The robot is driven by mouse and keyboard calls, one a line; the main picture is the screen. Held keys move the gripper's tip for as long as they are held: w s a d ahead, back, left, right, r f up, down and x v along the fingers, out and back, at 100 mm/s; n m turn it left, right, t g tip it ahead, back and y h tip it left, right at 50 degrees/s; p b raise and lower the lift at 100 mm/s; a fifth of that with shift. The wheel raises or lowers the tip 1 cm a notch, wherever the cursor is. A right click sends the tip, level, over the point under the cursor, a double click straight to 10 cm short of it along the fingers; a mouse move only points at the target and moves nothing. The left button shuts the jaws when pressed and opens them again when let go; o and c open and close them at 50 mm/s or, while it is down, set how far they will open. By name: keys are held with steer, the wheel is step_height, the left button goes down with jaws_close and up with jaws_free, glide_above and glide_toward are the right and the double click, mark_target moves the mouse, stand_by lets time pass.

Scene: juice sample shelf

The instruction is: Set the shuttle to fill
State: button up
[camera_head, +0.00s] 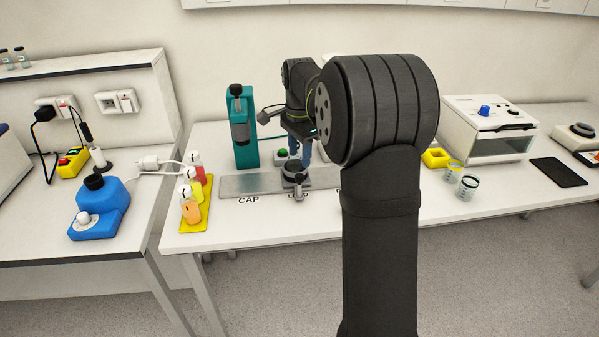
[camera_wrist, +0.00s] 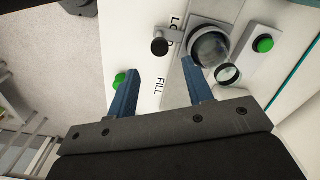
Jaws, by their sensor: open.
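The shuttle (camera_head: 293,172) is a dark round holder with a small front handle. It sits on the metal rail plate (camera_head: 240,185) by the partly hidden LOAD label, right of CAP. In the wrist view its black-topped knob (camera_wrist: 160,46) stands beside LOAD, with a round glass-like cup (camera_wrist: 210,47) near it. The FILL label (camera_wrist: 160,85) shows lower in that view; my arm hides that spot in the head view. My gripper (camera_wrist: 158,68) is open and empty, its blue fingers pointing down. The knob appears just past the fingertips, between them in the picture; contact is unclear.
A teal press (camera_head: 243,130) stands behind the rail. Bottles on a yellow tray (camera_head: 198,218) are at left. A green button (camera_wrist: 264,44) sits beside the cup. At right are a white boxy machine (camera_head: 487,130) and clear cups (camera_head: 467,187).

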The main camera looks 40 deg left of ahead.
mark_target(300, 175)
step_height(300, 175, down, 7)
steer(key=shift+r, duration=0.1)
stand_by(0.3)
jaws_close()
